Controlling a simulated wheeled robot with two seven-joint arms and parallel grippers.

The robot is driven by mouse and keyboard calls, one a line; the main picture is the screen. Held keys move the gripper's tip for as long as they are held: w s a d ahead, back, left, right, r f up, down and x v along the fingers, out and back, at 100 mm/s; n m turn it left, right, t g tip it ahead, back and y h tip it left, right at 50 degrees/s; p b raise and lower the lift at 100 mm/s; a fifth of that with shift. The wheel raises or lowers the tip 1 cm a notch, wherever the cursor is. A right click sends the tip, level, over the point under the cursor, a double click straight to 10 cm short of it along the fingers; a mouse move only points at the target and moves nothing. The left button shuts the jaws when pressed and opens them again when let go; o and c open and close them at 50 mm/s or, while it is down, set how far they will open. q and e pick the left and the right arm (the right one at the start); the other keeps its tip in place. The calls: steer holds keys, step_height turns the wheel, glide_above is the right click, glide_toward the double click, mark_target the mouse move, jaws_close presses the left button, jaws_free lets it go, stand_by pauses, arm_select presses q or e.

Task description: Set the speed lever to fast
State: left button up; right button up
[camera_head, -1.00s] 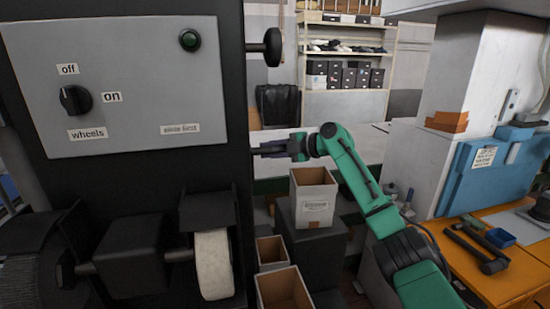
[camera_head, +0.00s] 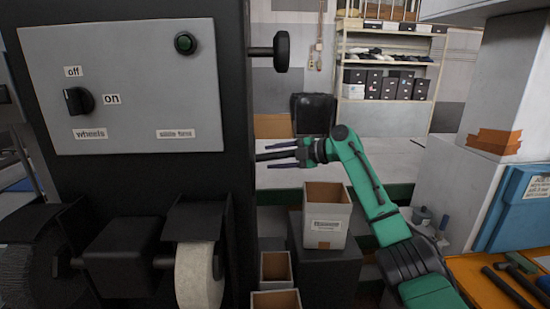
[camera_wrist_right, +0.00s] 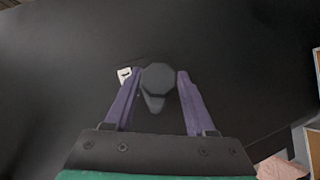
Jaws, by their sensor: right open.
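A dark lever (camera_wrist_right: 157,82) with a rounded, faceted end stands out from the black side of the machine in the right wrist view. A small white label (camera_wrist_right: 124,75) with a dark mark is beside it; I cannot read it. My right gripper (camera_wrist_right: 157,88) is open, with one purple finger on each side of the lever and no clear contact. In the head view my right gripper (camera_head: 272,154) reaches left to the machine's right side, around a dark rod. Which speed setting the lever is at cannot be told. My left gripper is out of view.
The machine's grey panel (camera_head: 125,130) has an off/on knob (camera_head: 78,101) and a green button (camera_head: 185,43). A black knob on a shaft (camera_head: 281,50) sticks out above my gripper. Open boxes (camera_head: 326,225) stand below my right arm. A pale wheel (camera_head: 199,280) is at lower left.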

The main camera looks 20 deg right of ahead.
steer(key=shift+s, duration=0.1)
steer(key=b+v, duration=0.6)
steer(key=v, duration=0.8)
steer(key=shift+d, duration=0.15)
steer(key=shift+s, duration=0.15)
